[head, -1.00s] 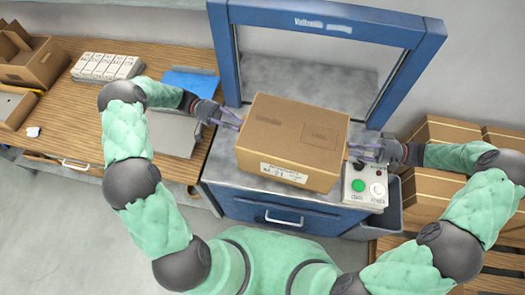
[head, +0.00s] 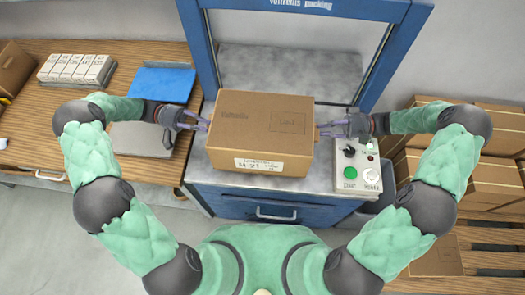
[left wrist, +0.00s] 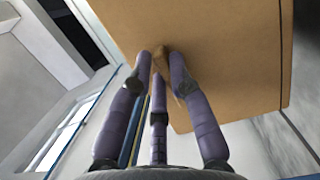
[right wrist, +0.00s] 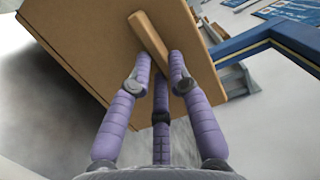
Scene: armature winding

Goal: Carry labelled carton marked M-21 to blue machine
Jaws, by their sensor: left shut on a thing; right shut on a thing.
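A control box (head: 354,168) with green and white buttons stands right of the carton. A blue frame (head: 385,60) rises behind. At left, a wooden table (head: 60,130) holds grey-white boxes (head: 77,68) and a blue tray (head: 162,82). More cartons (head: 495,185) lie on a pallet at right.

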